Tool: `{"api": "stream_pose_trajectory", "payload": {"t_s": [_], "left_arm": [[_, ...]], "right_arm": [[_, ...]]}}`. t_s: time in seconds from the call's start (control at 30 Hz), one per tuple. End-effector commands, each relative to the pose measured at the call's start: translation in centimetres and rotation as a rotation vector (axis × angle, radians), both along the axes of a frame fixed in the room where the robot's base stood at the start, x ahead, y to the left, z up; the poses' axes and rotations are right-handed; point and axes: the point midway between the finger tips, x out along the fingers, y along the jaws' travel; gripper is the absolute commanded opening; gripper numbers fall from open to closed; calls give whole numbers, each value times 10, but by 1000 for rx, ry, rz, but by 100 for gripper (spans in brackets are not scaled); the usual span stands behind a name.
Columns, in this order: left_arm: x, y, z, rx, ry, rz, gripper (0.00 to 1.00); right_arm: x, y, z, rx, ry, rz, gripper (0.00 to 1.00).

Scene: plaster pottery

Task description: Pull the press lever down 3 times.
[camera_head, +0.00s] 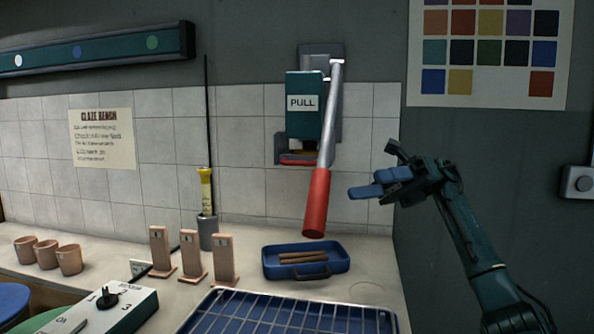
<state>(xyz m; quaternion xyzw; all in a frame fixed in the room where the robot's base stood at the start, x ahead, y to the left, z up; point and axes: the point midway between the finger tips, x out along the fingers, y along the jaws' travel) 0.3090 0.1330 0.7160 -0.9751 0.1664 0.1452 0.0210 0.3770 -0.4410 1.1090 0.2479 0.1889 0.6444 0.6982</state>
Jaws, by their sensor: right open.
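The press (305,101) is a teal box marked PULL, fixed to the back wall. Its lever (326,135) is a grey metal rod on the press's right side, ending in a red handle (317,203). The lever hangs downward, tilted slightly to the left at its lower end. My right gripper (366,191) is open, with its blue fingers pointing left. In the picture it is to the right of the red handle, with a gap between them. My left gripper is not in view.
Below the handle, a blue tray (334,263) holds brown sticks. Several labelled upright blocks (192,255), a grey cup (208,235) with a yellow-handled tool, and clay cups (70,260) stand to the left. A wire rack (290,315) lies in front, beside a numbered switch box (125,306).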

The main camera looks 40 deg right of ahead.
Motion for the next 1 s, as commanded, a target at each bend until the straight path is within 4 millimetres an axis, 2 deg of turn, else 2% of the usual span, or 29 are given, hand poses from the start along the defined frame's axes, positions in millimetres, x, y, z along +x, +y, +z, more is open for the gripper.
{"api": "stream_pose_trajectory", "payload": {"t_s": [0.13, 0.23, 0.7, 0.83, 1.0], "left_arm": [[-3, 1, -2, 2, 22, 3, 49], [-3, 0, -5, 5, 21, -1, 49], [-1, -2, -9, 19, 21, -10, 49], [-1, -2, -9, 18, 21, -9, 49], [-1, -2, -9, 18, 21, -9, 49]], "right_arm": [[2, 2, -11, -52, 67, 7, 49], [2, 12, -13, -55, 68, 10, 49], [10, 104, -11, -52, 62, 11, 49], [12, 120, -10, -50, 63, 8, 49], [13, 129, -10, -51, 62, 7, 49]]}}
